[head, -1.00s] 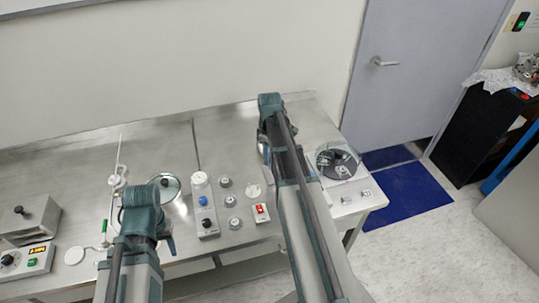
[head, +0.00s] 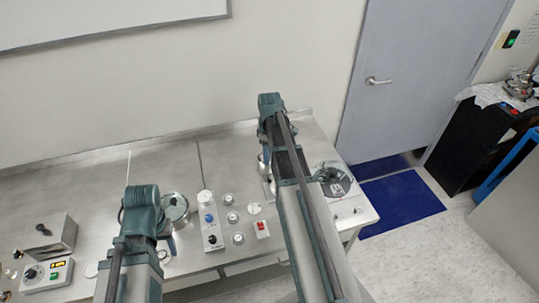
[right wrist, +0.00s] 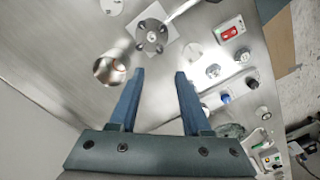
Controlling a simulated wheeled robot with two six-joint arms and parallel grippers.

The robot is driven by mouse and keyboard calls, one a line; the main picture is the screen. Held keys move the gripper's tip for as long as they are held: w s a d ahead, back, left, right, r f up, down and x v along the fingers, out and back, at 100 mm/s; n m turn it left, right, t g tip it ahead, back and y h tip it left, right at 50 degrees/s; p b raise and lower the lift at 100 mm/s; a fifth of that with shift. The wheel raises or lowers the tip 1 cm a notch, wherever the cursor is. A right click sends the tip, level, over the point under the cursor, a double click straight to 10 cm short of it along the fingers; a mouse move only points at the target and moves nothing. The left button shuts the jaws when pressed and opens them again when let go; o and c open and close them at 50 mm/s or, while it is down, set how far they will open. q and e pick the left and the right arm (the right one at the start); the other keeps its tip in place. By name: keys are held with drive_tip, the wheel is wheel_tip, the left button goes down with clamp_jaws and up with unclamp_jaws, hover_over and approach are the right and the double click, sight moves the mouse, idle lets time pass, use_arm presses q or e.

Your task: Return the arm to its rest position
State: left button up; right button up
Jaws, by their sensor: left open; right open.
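My right arm (head: 298,205) reaches forward over the steel bench in the head view, and its gripper is mostly hidden behind it. In the right wrist view my right gripper (right wrist: 158,74) is open, with two blue fingers apart and nothing between them. A metal cup (right wrist: 110,68) is just left of the fingertips, and a round metal fitting with knobs on a pale square plate (right wrist: 152,36) is beyond them. My left arm (head: 140,215) is over the left part of the bench. Only a bluish part of my left gripper (head: 171,243) shows beside it, apparently empty.
The bench (head: 100,183) holds a round glass-topped vessel (head: 174,208), a white unit with a blue knob (head: 210,220), small round knobs, a red switch (head: 263,228) and a box with a display (head: 48,271). A dial device (head: 336,180) sits at the right end. Floor lies beyond.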

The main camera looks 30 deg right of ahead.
use_arm(q)
wheel_tip(320, 180, up, 2)
drive_tip(key=shift+r+p, duration=0.1)
drive_tip(key=shift+p, duration=0.45)
use_arm(e)
wheel_tip(320, 180, up, 2)
drive_tip(key=shift+r, duration=0.1)
use_arm(q)
wheel_tip(320, 180, down, 12)
drive_tip(key=b, duration=1.1)
drive_tip(key=shift+r, duration=0.2)
use_arm(e)
drive_tip(key=s+a+f+m, duration=0.1)
drive_tip(key=s+a+f, duration=0.2)
drive_tip(key=a, duration=0.7)
drive_tip(key=s+a+f+m, duration=0.1)
drive_tip(key=s+a+f, duration=0.3)
drive_tip(key=s+a, duration=0.4)
drive_tip(key=s+a+f+m+h, duration=0.1)
drive_tip(key=s+a+f, duration=0.3)
drive_tip(key=a, duration=0.9)
drive_tip(key=shift+s+f, duration=0.25)
drive_tip(key=shift+s, duration=0.6)
